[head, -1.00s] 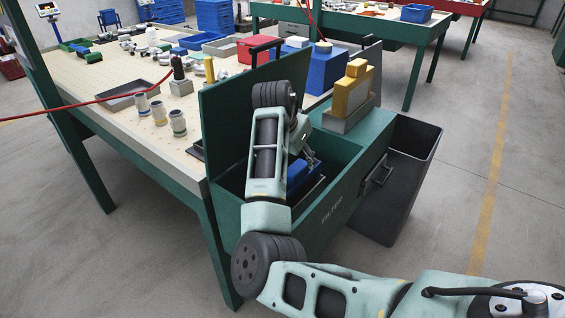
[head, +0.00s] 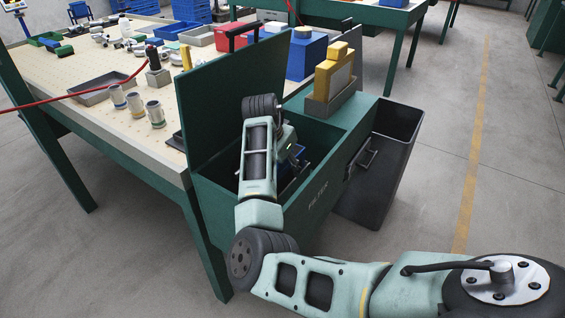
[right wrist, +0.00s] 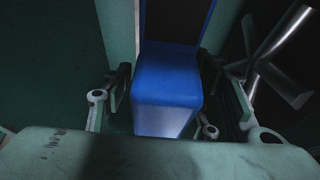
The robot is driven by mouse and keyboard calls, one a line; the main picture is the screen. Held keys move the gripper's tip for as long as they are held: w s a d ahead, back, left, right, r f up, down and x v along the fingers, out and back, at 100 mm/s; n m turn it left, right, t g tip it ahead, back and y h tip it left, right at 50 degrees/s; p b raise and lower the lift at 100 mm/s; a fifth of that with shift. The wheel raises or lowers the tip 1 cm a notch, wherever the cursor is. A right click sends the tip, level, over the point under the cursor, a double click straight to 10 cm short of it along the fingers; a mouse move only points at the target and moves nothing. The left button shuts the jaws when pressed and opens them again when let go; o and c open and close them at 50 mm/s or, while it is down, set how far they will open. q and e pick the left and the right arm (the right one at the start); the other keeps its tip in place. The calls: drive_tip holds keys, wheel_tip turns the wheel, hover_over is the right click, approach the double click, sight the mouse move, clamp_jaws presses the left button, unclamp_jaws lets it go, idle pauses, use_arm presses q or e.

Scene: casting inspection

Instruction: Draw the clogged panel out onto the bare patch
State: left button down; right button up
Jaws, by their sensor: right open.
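The open green box (head: 316,192) marked FILTER stands at the near end of the workbench with its lid (head: 225,100) raised. My right gripper (head: 293,158) reaches down into it. In the right wrist view, a blue block (right wrist: 167,92) lies between the fingers of my right gripper (right wrist: 166,105), with gaps on both sides. A dark panel-like face (right wrist: 175,20) shows behind the block; I cannot tell whether this is the clogged panel. The blue block shows only in part in the head view, behind my gripper. My left gripper is out of view. I cannot identify the bare patch.
Cups (head: 136,103), a grey tray (head: 100,88) and small parts crowd the bench (head: 60,75). The raised lid walls off the left side.

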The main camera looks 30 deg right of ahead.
drive_tip(key=shift+r, duration=0.1)
clamp_jaws()
idle(0.8)
